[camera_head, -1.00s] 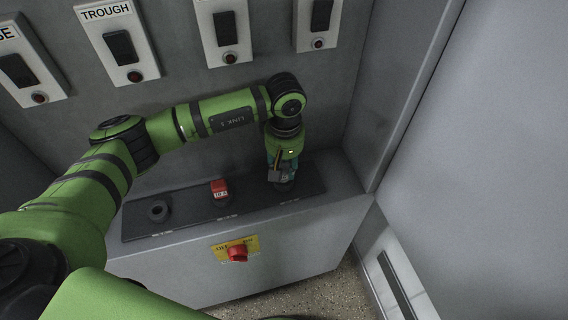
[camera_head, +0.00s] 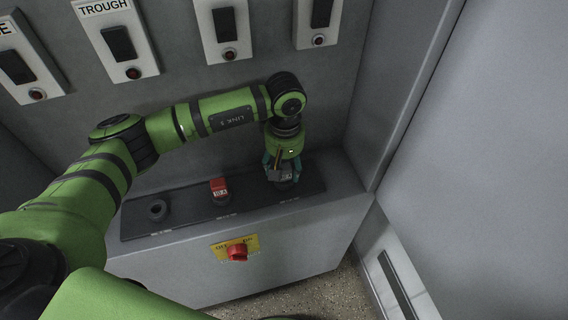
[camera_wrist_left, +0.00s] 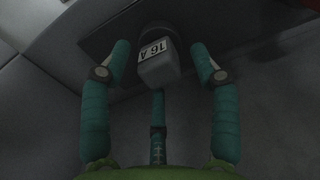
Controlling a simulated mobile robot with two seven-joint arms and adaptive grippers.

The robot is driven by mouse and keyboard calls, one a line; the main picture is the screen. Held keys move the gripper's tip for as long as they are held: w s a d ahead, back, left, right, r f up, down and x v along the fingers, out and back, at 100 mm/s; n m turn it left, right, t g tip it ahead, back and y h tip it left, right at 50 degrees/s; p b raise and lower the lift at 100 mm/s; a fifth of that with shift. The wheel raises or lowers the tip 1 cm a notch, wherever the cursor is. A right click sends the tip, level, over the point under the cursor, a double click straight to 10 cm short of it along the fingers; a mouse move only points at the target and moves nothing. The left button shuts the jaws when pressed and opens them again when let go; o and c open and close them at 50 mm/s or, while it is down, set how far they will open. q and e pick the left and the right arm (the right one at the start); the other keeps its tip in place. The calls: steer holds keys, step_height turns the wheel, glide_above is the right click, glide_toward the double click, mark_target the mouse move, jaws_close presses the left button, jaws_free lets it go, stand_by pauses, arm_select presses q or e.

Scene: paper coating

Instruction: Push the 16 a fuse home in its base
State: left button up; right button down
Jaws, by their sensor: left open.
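The 16 A fuse (camera_wrist_left: 159,68) is a pale grey block with a white "16 A" label, seen close up in the left wrist view. In the head view the fuse (camera_head: 286,177) stands at the right end of the dark base strip (camera_head: 245,196). Its own base is mostly hidden under it and the gripper, so I cannot tell how deep it sits. My left gripper (camera_head: 281,172) is over it, pointing down, with teal fingers spread around the fuse. In the wrist view the fingers stand apart from its sides. My right gripper is not in view.
A red fuse (camera_head: 219,187) stands in the middle of the strip. An empty round base (camera_head: 157,210) is at its left end. A red rotary switch (camera_head: 237,252) on a yellow plate is on the cabinet front. Several labelled switch boxes hang on the wall behind.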

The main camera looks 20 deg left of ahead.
arm_select(q)
step_height(320, 180, up, 12)
stand_by(0.4)
steer(key=shift+d+f, duration=0.1)
steer(key=shift+f, duration=0.05)
